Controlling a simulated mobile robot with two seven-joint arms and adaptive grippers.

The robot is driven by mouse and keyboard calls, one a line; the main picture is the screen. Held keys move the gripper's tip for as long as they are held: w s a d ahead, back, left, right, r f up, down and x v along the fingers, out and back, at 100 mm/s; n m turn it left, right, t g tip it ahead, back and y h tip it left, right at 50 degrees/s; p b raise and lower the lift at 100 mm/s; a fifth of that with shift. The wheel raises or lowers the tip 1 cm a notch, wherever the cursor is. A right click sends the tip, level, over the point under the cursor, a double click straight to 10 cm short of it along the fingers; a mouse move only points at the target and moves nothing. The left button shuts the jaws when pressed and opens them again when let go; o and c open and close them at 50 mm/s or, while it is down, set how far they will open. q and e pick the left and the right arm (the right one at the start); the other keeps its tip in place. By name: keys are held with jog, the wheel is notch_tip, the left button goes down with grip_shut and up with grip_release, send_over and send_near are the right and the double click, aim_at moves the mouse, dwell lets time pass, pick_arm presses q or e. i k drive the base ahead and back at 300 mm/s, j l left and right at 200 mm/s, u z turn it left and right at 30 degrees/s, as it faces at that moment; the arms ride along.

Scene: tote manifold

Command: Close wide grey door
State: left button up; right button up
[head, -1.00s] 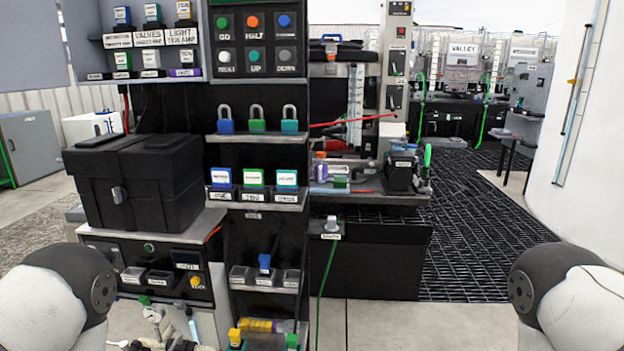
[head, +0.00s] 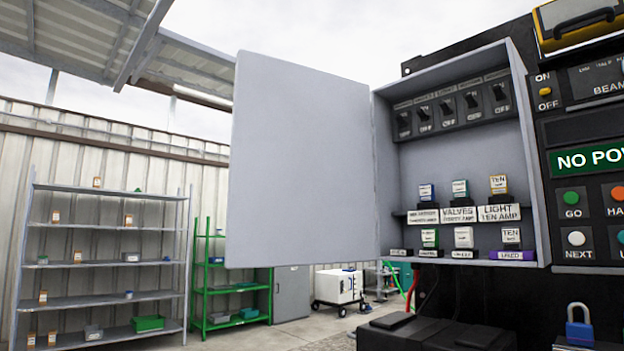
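The wide grey door (head: 300,165) stands wide open in the head view. It is a flat grey panel hinged on the left side of a grey wall cabinet (head: 533,150) and extends out to the left. The cabinet's inside is exposed, with a row of black switches (head: 447,107) marked OFF at the top and labelled blocks (head: 461,195) on shelves below. Neither of my grippers shows in the head view.
A black control panel (head: 590,125) with coloured buttons adjoins the cabinet on the right. A black box (head: 440,335) and a blue padlock (head: 579,325) are below. Grey shelving (head: 105,260) and green shelving (head: 232,285) stand far left, against a corrugated wall.

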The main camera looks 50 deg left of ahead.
aim_at(302, 177)
jog(key=i+j+z, duration=0.15)
jog(key=j, duration=0.55)
jog(key=j+z, duration=0.15)
jog(key=j, duration=0.55)
jog(key=j+z, duration=0.15)
jog(key=j, duration=0.6)
jog(key=j+z, duration=0.2)
jog(key=j, duration=0.5)
jog(key=k+j+z, duration=0.15)
jog(key=j, duration=0.55)
jog(key=k+j+z, duration=0.15)
jog(key=j, duration=0.6)
jog(key=i, duration=0.05)
